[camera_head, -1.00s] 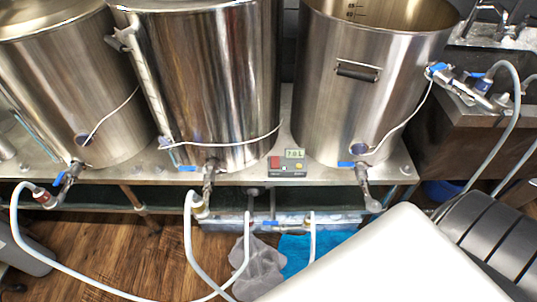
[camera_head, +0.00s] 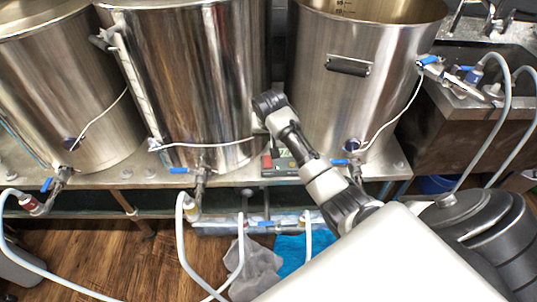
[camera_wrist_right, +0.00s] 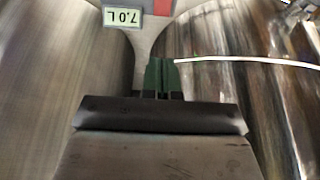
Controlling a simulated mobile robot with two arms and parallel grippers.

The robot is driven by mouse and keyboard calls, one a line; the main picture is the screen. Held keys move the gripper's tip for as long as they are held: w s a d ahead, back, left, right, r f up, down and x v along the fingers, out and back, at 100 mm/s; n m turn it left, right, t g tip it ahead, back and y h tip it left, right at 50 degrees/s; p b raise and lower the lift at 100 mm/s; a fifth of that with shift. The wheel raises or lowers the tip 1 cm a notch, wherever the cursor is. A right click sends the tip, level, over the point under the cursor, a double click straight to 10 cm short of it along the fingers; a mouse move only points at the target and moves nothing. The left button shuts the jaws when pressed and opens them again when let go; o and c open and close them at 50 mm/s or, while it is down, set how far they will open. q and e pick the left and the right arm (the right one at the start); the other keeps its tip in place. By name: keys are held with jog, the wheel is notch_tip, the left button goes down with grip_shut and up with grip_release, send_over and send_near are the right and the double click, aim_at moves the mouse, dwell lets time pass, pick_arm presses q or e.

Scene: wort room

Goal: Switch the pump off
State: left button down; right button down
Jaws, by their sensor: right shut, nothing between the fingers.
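The control box (camera_head: 279,172) sits on the steel bench between the middle and right kettles. It has a red switch (camera_head: 267,162) at its left and a green display, partly hidden by my right arm. In the right wrist view the display (camera_wrist_right: 123,17) reads 7.0 L, upside down, with the red switch (camera_wrist_right: 163,6) beside it at the top edge. My right gripper (camera_wrist_right: 160,64) is shut and empty, its green fingers pointing toward the box and apart from it in the picture. In the head view my right wrist is above the box. My left gripper is not in view.
The middle kettle (camera_head: 195,85) and right kettle (camera_head: 345,95) stand close on either side. A white cord (camera_wrist_right: 240,60) crosses the middle kettle near my fingers. Blue-handled valves and pale hoses (camera_head: 186,235) hang along the bench's front. Cloths (camera_head: 290,250) lie below.

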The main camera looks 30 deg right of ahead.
aim_at(268, 157)
jog(key=shift+r, duration=0.1)
